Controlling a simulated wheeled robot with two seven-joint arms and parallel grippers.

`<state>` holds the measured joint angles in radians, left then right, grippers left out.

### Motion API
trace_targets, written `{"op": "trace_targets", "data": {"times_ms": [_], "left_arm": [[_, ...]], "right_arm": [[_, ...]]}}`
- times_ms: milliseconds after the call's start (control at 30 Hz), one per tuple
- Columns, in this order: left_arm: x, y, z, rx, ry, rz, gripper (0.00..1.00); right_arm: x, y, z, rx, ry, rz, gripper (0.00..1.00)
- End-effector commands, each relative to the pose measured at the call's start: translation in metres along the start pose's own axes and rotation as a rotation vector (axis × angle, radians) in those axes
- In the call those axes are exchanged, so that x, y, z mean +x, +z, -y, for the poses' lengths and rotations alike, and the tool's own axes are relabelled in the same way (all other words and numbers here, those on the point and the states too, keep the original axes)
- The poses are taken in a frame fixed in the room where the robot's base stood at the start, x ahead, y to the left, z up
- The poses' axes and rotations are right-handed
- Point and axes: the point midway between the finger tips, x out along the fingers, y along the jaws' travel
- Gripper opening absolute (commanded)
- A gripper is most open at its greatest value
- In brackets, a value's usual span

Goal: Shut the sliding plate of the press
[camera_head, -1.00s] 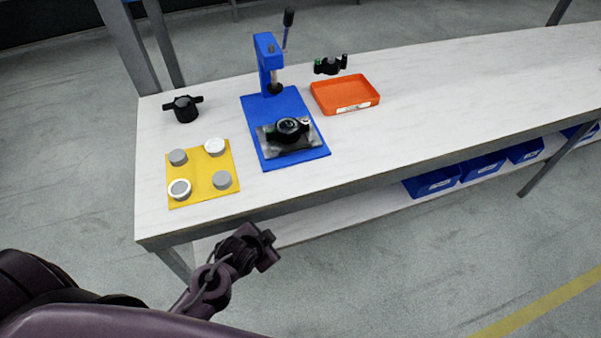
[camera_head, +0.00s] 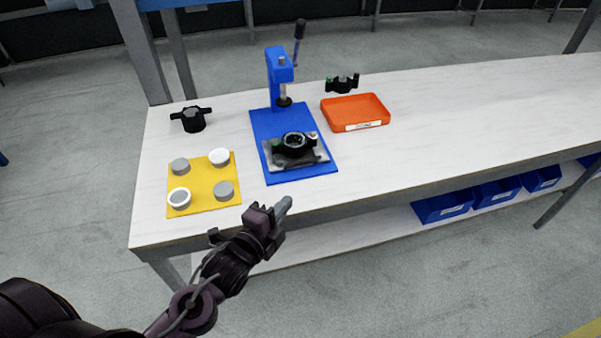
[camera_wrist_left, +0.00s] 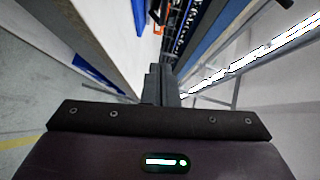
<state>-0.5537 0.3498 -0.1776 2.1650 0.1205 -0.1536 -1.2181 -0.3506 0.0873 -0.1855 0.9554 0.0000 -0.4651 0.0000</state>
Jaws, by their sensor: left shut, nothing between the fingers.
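The blue press (camera_head: 281,80) stands on the bench with its lever (camera_head: 299,40) pointing up. Its sliding plate (camera_head: 310,157), a grey metal plate, sits toward the front of the blue base (camera_head: 262,121), pulled out from under the press head. A black round fixture with a ring in it (camera_head: 294,144) rests on the plate. My left gripper (camera_head: 284,208) is shut and empty, just off the bench's front edge, in front of the press base and touching nothing that I can make out. Its shut fingers also show in the left wrist view (camera_wrist_left: 160,86). My right gripper is not in view.
A yellow mat (camera_head: 203,187) with several round pieces lies left of the press. A black handled part (camera_head: 192,119) stands behind the mat. An orange tray (camera_head: 355,112) is right of the press, with another black part (camera_head: 342,83) behind it. The bench (camera_head: 460,120) is clear at right.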

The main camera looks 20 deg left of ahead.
Motion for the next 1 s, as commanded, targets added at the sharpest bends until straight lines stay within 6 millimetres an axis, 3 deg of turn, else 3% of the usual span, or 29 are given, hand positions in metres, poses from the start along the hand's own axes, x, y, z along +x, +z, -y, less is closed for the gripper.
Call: {"op": "trace_targets", "data": {"times_ms": [167,600,800,1000], "left_arm": [[0.016,0.000,0.002,0.009,-0.011,-0.001,0.00],[0.104,-0.001,0.003,0.006,-0.009,-0.003,0.00],[0.121,0.021,0.002,0.008,-0.005,0.000,0.00],[0.127,0.028,0.002,0.007,-0.006,-0.002,0.00]], "right_arm": [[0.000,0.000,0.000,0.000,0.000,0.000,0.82],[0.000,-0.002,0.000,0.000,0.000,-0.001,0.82],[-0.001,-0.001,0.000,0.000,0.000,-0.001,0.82],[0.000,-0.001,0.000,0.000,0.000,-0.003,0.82]]}}
